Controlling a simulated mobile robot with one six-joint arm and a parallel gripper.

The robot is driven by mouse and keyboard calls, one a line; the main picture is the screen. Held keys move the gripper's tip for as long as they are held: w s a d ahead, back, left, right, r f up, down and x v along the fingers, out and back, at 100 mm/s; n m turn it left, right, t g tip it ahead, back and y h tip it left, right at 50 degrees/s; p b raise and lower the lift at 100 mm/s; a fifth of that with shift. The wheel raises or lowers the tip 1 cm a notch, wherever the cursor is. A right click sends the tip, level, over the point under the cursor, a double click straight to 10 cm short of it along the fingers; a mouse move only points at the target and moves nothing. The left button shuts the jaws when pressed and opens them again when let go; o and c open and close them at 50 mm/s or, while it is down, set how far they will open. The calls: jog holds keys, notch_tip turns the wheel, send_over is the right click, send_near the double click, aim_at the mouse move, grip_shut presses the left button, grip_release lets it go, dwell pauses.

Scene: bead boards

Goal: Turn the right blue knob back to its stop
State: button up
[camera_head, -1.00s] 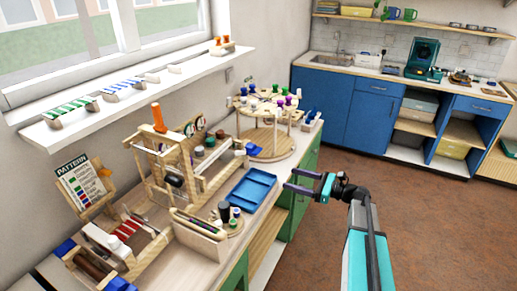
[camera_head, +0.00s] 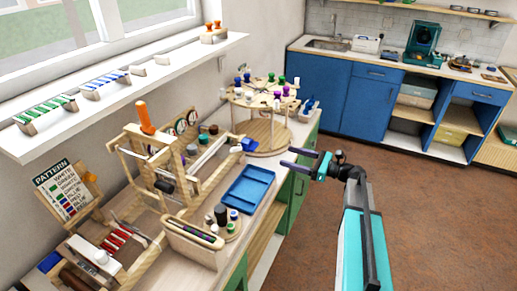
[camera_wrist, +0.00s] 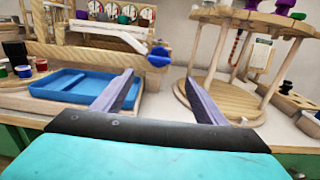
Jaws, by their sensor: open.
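The right blue knob (camera_head: 249,144) is on the right end of the wooden bead loom (camera_head: 172,160) on the bench. In the wrist view the blue knob (camera_wrist: 158,58) shows beyond and slightly above the gap between my fingertips, apart from them. My gripper (camera_head: 287,158) is open and empty, over the bench's front edge, to the right of the knob. Both fingers of my gripper (camera_wrist: 160,78) show in the wrist view, pointing toward the loom. The knob's turn angle and its stop are too small to make out.
A blue tray (camera_head: 249,187) lies on the bench in front of the loom. A round two-level wooden stand (camera_head: 268,131) with coloured pegs stands right of the knob. A pen box (camera_head: 192,243) and small spools are nearer. The floor (camera_head: 430,220) to the right is clear.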

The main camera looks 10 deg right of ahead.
aim_at(256, 147)
jog(key=p+x, duration=0.4)
jog(key=x, duration=0.9)
jog(key=shift+w+a, duration=0.2)
jog(key=shift+a, duration=0.1)
jog(key=shift+c, duration=0.5)
jog(key=c, duration=1)
jog(key=shift+o, duration=0.2)
jog(key=shift+f+n+b, duration=0.15)
jog(key=shift+n+b, duration=0.35)
jog(key=shift+b, duration=0.65)
jog(key=n+b, duration=1.6)
jog(key=b, duration=0.7)
jog(key=shift+n+b, duration=0.4)
